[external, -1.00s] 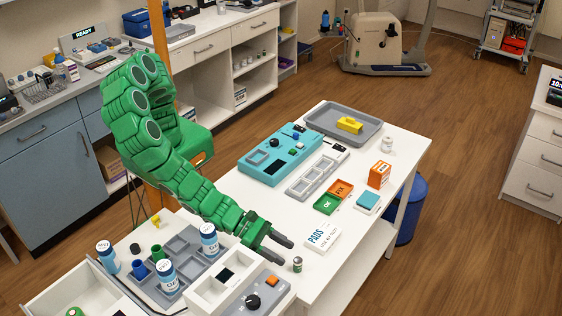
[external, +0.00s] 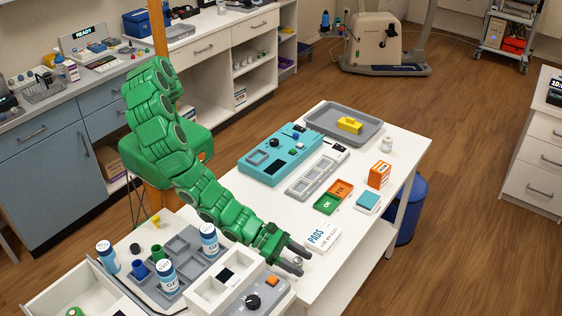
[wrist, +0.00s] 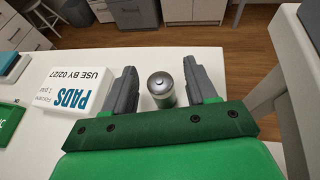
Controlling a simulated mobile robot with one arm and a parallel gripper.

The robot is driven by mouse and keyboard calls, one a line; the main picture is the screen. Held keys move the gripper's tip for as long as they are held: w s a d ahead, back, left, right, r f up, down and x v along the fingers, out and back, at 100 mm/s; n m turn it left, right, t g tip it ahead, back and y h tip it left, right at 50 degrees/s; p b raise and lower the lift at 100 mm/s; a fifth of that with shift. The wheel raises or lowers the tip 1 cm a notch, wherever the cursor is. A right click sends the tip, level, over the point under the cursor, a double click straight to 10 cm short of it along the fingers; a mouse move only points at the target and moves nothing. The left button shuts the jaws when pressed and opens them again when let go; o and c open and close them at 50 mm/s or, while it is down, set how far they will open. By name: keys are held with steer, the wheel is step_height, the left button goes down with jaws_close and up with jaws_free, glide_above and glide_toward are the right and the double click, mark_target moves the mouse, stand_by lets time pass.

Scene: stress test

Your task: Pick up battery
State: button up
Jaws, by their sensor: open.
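The battery (wrist: 161,88) is a small upright cylinder with a silver top and a greenish body, standing on the white table (wrist: 150,60).
A white PADS box (external: 322,237) lies close beside my gripper. Green and orange bins (external: 327,204), a teal device (external: 280,153) and a grey tray (external: 372,136) stand farther along the table. Blue-white bottles (external: 209,240) and a device with a black knob (external: 252,301) are on the near left.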

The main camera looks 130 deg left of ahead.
jaws_close()
steer(key=shift+r, duration=0.15)
